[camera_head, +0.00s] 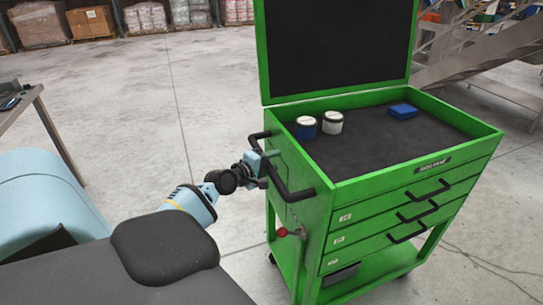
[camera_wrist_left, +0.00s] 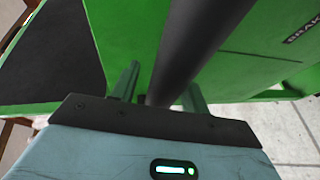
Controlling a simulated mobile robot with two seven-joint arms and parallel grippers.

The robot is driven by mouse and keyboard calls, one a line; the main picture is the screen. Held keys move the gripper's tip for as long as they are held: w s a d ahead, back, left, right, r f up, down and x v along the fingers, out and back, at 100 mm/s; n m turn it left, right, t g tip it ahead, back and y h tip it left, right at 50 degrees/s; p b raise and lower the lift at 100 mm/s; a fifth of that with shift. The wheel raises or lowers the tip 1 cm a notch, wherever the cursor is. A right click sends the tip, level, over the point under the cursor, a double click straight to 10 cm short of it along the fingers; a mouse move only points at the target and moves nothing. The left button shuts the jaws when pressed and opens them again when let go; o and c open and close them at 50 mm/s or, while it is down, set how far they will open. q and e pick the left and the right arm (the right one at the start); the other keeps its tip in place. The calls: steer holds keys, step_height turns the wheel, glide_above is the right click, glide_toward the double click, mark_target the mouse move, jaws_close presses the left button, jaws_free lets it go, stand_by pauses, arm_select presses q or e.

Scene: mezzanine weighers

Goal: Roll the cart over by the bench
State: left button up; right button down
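The cart (camera_head: 341,212) is a green tool trolley with several drawers, black pulls and a raised lid (camera_head: 335,45). It stands right of centre in the head view. A black bar handle (camera_head: 292,194) is on its left side. My left gripper (camera_head: 262,167) is at the far end of this handle. In the left wrist view, the fingers (camera_wrist_left: 163,92) lie on either side of the black bar (camera_wrist_left: 192,48). A thin green gap shows beside the left finger, so I cannot tell whether they clamp it. My right gripper is out of view. The bench (camera_head: 40,125) shows partly at the left edge.
Two white-and-dark round containers (camera_head: 333,122) (camera_head: 306,127) and a blue box (camera_head: 403,111) sit on the cart's top. A red-knobbed lever (camera_head: 284,232) juts from its side. Metal stairs (camera_head: 490,52) stand behind right. Concrete floor (camera_head: 130,90) is clear between bench and cart.

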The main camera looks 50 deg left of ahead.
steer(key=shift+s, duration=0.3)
arm_select(q)
steer(key=s+r, duration=0.1)
steer(key=s, duration=0.6)
steer(key=shift+s+r+p, duration=0.25)
steer(key=shift+s+p, duration=0.1)
steer(key=shift+p, duration=0.05)
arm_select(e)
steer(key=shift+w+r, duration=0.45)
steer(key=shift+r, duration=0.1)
